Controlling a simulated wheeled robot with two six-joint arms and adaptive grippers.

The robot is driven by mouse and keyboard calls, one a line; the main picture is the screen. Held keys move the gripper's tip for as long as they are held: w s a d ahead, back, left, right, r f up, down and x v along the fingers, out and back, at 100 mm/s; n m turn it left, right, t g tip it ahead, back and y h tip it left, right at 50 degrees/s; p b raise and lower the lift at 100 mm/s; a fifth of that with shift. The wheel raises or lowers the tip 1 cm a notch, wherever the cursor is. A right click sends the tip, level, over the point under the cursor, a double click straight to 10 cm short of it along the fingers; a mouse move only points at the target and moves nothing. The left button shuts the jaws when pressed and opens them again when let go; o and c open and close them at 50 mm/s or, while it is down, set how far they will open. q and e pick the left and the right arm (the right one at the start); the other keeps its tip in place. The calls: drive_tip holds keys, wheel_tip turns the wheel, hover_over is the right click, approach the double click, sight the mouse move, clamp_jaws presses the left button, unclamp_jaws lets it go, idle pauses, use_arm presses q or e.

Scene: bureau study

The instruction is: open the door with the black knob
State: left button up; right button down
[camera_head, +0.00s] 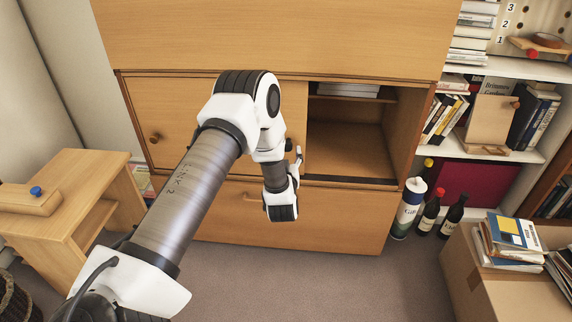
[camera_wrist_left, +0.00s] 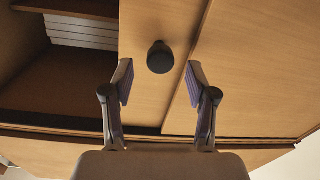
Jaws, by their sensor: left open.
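The black knob (camera_wrist_left: 160,57) sits on a light wooden door panel (camera_wrist_left: 153,105) of the cabinet. In the head view the knob (camera_head: 289,145) shows just beside my left wrist, and much of its door (camera_head: 294,105) is hidden by my arm. My left gripper (camera_wrist_left: 160,85) is open and empty. Its two fingers point at the door, with the knob between and a little beyond their tips in the wrist picture; I see no contact. In the head view the left gripper (camera_head: 297,160) is partly hidden by its wrist. My right gripper is not in view.
An open compartment (camera_head: 345,138) lies right of the door. A round wooden knob (camera_head: 154,138) is on the left door. A drawer front (camera_head: 330,220) is below. A wooden desk (camera_head: 75,185) stands left; bottles (camera_head: 430,210) and a cardboard box (camera_head: 480,285) stand right.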

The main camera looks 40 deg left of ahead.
use_arm(q)
drive_tip(key=v, duration=0.7)
drive_tip(key=shift+s, duration=0.15)
